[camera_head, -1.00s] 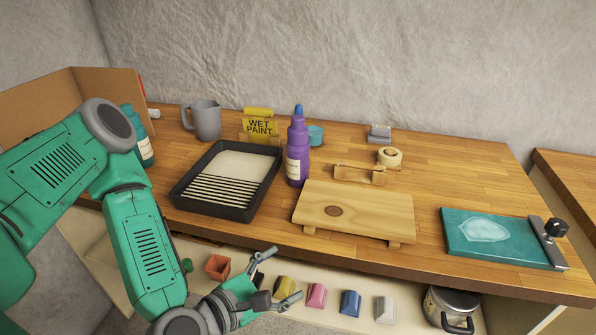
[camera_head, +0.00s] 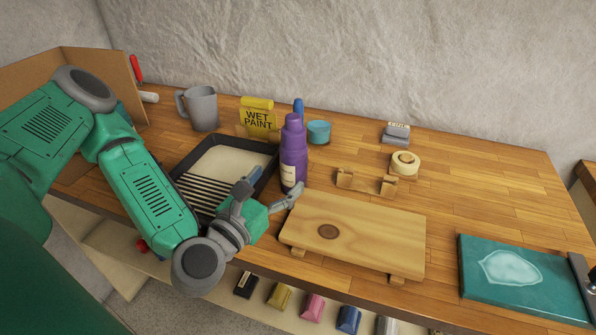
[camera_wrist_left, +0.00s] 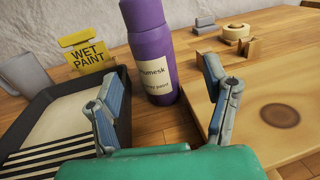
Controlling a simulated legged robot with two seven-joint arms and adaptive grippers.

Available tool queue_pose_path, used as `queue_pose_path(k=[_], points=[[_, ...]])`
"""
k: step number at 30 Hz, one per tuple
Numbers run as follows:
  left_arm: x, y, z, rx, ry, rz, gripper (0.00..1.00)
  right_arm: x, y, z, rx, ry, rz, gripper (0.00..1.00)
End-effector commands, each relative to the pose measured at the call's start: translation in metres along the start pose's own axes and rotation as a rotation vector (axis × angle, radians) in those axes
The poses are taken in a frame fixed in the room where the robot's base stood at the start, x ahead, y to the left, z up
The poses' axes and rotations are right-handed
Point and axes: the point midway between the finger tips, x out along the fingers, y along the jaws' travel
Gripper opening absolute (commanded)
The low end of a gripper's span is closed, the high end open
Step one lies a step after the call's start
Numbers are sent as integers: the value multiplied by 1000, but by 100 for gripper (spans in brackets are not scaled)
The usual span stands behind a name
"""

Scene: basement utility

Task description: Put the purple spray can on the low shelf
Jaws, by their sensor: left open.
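The purple spray can (camera_head: 293,155) stands upright on the wooden workbench, between the black paint tray and a raised wooden board. It has a cream label, and its top is cut off in the left wrist view (camera_wrist_left: 150,55). My left gripper (camera_head: 268,190) is open and empty, just in front of the can. In the left wrist view its two fingers (camera_wrist_left: 160,108) spread to either side of the can, which stands a little beyond the tips. The low shelf (camera_head: 262,312) shows in part below the bench's front edge. My right gripper is not in view.
The black paint tray (camera_head: 180,178) lies left of the can, and the wooden board (camera_head: 370,232) lies right. A wet paint sign (camera_head: 259,119), a grey mug (camera_head: 202,108) and a blue cup (camera_head: 319,131) stand behind. Several coloured blocks sit on the low shelf, including a pink one (camera_head: 312,306).

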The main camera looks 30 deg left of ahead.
Motion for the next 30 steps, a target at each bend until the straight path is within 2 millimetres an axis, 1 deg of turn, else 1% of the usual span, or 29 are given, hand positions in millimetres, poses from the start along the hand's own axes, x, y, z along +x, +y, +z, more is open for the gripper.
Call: queue_pose_path(k=[1, 3, 6, 9, 14, 16, 21, 24, 27, 30], points=[[9, 2, -5, -3, -7, 2, 69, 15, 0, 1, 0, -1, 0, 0], [26, 3, 0, 1, -4, 3, 69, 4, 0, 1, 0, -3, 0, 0], [46, 4, 0, -1, -2, 2, 69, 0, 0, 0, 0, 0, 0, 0], [58, 4, 0, -2, -1, 1, 69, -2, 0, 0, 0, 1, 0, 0], [67, 5, -1, -2, 1, 1, 69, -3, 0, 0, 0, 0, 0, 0], [74, 6, 1, -2, 0, 2, 69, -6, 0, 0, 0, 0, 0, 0], [100, 10, 5, 0, -1, 2, 69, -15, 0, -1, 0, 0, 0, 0], [112, 9, 4, 1, -1, 0, 69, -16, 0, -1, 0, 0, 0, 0], [117, 10, 3, -1, 1, 1, 69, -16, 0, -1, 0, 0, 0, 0], [117, 11, 2, -3, 1, 0, 69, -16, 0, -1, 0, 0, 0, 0]])
